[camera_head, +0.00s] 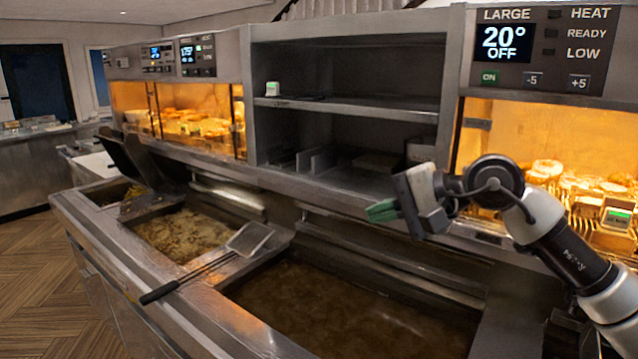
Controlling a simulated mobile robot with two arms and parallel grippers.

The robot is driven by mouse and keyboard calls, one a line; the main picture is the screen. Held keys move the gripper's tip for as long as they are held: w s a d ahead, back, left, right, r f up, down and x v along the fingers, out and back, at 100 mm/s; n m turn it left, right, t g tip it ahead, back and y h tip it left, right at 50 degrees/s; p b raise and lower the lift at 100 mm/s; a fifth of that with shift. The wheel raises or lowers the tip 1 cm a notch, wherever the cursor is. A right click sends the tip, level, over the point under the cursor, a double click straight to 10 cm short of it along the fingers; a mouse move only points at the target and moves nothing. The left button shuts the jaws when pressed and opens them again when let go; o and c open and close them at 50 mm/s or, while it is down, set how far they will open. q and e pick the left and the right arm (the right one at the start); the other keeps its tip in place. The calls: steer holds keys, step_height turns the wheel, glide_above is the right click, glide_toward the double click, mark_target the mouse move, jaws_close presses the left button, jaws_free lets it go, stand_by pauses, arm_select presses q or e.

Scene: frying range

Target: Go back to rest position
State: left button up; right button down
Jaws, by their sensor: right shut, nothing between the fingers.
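My right gripper (385,211) is in the head view, right of the middle. Its arm comes in from the right edge. The gripper is shut and empty, with its green fingertips pointing left. It hangs in the air above the back edge of the large fryer vat (350,310), in front of the steel shelves. My left gripper is not in view.
A skimmer (248,240) with a black handle lies across the fryer between the vats. A smaller vat (185,235) is to its left. The control panel (545,50) reads 20° OFF. Lit food warmers (195,125) stand behind. Wooden floor lies at left.

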steer(key=s+a+f+m+t+y, duration=0.2)
steer(key=s+a+m+t+y, duration=0.25)
steer(key=m+y, duration=0.75)
steer(key=s+d+f+n+t+h, duration=0.3)
steer(key=d+f+n+h, duration=0.4)
steer(key=f+n+h, duration=0.65)
steer(key=s+d+f+n+t+h, duration=0.3)
steer(key=d+f+n+h, duration=0.4)
steer(key=f+n+h, duration=0.7)
steer(key=s+d+f+m+g+y, duration=0.1)
steer(key=s+f+m+g, duration=0.1)
steer(key=s+f+g, duration=0.35)
steer(key=s+f+m+g+y, duration=0.2)
steer(key=s, duration=0.6)
steer(key=s+d+f+m+g+y, duration=0.1)
steer(key=s+f+m+g, duration=0.1)
steer(key=s+f+g, duration=0.35)
steer(key=s+f, duration=0.2)
steer(key=f, duration=1.2)
steer(key=s+f, duration=0.2)
steer(key=f, duration=1.2)
steer(key=s+d+f+g+b, duration=0.1)
steer(key=s+d+f+g, duration=0.1)
steer(key=s+f, duration=1.2)
steer(key=shift+s+d, duration=0.35)
steer(key=shift+s, duration=0.35)
